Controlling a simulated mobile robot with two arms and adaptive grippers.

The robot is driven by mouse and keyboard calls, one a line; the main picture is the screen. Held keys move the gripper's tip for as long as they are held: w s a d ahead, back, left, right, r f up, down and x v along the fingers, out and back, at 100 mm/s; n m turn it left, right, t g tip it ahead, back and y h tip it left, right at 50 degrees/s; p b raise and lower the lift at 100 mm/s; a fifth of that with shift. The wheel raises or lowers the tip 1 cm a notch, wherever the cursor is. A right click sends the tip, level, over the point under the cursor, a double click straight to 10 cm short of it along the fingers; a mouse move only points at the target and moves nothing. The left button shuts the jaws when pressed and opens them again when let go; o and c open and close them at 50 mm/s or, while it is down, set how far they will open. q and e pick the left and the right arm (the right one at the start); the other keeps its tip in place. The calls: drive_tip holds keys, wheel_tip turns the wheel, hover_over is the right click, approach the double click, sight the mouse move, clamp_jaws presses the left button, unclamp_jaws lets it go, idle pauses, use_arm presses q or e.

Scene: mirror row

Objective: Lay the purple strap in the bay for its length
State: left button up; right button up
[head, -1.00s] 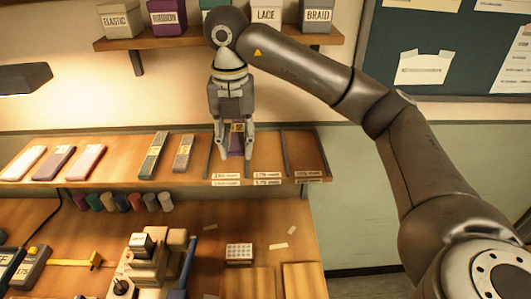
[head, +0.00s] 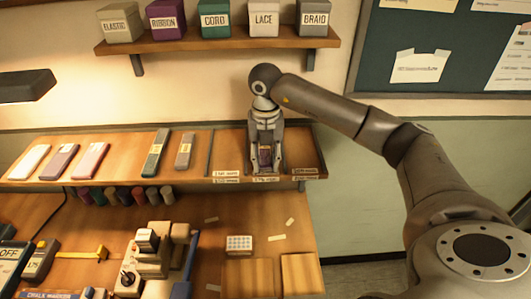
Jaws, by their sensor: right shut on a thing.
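The purple strap (head: 265,155) shows as a small dark purple piece between the fingers of my right gripper (head: 266,164). The gripper is shut on it and points down at the middle one of the labelled bays on the sloped shelf (head: 115,143). The gripper hides most of this bay, and I cannot tell whether the strap touches the shelf. The left bay (head: 228,150) and the right bay (head: 303,150) look empty. Small labels sit along their front edge, too small to read surely. My left gripper is not in view.
Several straps lie on the shelf's left part, including a green one (head: 155,153) and a grey one (head: 185,151). Labelled boxes stand on the upper shelf (head: 220,41).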

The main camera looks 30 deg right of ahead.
drive_tip(key=shift+f, duration=0.2)
drive_tip(key=o, duration=1.1)
